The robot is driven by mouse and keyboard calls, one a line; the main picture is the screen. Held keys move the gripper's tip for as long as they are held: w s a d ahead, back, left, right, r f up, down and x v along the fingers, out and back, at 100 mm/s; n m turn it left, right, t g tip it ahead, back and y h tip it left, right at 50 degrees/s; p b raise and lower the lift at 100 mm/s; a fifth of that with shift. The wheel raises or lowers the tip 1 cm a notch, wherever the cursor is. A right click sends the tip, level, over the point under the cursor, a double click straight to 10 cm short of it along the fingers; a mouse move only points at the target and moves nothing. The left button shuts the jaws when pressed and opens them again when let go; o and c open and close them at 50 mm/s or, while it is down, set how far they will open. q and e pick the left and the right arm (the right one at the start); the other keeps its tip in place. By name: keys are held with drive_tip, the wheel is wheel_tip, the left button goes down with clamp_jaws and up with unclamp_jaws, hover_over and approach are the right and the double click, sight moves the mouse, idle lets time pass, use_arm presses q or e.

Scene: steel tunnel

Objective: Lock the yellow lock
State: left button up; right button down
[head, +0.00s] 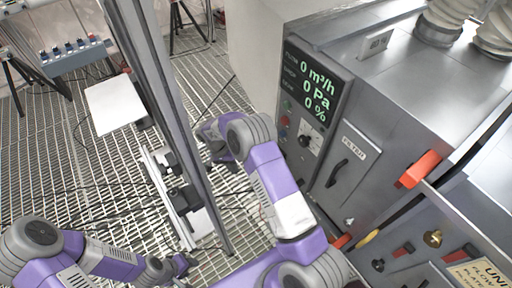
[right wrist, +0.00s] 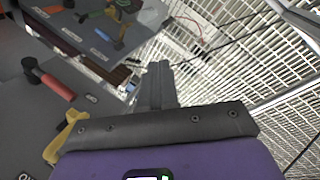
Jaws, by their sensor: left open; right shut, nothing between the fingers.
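A yellow lever-like piece (head: 368,237), which I take for the yellow lock, sits at the left edge of the grey lower panel in the head view. In the right wrist view a yellow lever (right wrist: 65,135) shows at left, partly hidden behind my gripper's dark-edged body. My right gripper (right wrist: 160,85) is shut and empty; its fingers point over the floor grating, apart from the yellow lever. In the head view the far end of my right arm is partly hidden.
The grey machine (head: 365,90) has a display (head: 312,87), a filter door handle (head: 337,173) and a red handle (head: 419,169). Red levers (head: 402,249) and a brass knob (head: 433,238) are near the yellow piece. A metal post (head: 165,110) stands left over open grating.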

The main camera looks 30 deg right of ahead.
drive_tip(key=w+d+r+m+h, duration=0.1)
drive_tip(key=w+r+m, duration=0.1)
drive_tip(key=r, duration=0.6)
drive_tip(key=w+d+r+m+g+h+p, duration=0.1)
drive_tip(key=w+d+r+m+h, duration=0.1)
drive_tip(key=r+m, duration=0.3)
wheel_tip(320, 180, up, 3)
drive_tip(key=shift+w+r+p, duration=0.1)
drive_tip(key=shift+w+p, duration=0.2)
drive_tip(key=shift+w, duration=0.35)
drive_tip(key=shift+d, duration=0.1)
drive_tip(key=s+d+f, duration=0.5)
drive_tip(key=s+f, duration=0.2)
drive_tip(key=f, duration=0.1)
drive_tip(key=shift+s+d, duration=0.25)
drive_tip(key=shift+d, duration=0.15)
drive_tip(key=shift+f, duration=0.1)
